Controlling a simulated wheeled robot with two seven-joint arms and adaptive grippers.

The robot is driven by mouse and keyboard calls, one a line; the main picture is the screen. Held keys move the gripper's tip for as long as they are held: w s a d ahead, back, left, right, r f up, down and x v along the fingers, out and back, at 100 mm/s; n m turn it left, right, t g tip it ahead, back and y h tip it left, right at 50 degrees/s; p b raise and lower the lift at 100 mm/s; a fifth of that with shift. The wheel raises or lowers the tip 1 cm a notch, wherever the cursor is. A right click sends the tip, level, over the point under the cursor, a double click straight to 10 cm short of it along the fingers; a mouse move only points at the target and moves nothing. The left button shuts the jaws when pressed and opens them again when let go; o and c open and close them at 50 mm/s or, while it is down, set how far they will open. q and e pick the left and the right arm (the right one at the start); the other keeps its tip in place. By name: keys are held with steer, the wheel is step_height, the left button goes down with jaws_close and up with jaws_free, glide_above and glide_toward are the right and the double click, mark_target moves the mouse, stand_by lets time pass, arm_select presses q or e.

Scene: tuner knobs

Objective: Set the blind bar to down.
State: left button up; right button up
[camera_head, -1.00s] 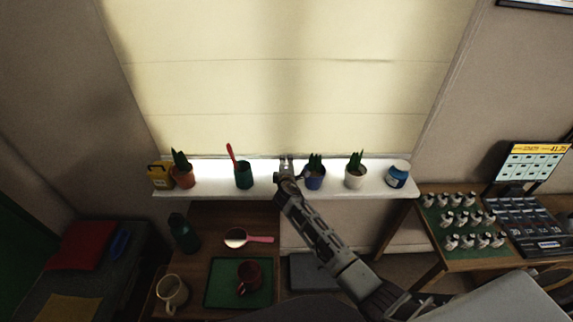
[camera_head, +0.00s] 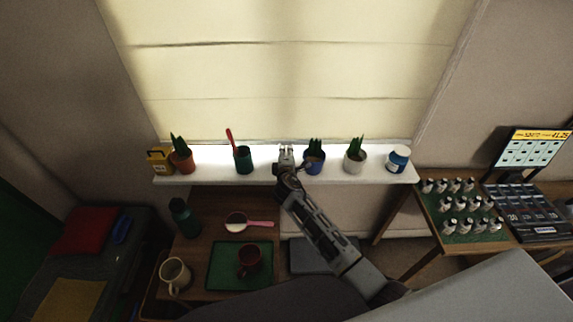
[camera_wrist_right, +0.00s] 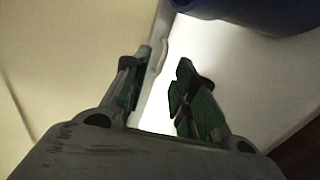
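The cream blind (camera_head: 290,70) hangs over the window, its lower edge just above the white sill. The blind bar (camera_head: 380,141) appears as a thin pale strip along that edge. My right gripper (camera_head: 286,148) is at the bar's middle, over the sill. In the right wrist view, the gripper (camera_wrist_right: 161,85) is open, its two green-padded fingers apart. A pale bar edge (camera_wrist_right: 161,45) runs beside and beyond the left finger; I cannot tell whether they touch. My left gripper is not in view.
A desk with mugs stands below.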

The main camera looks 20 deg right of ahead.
steer(key=shift+v, duration=3.7)
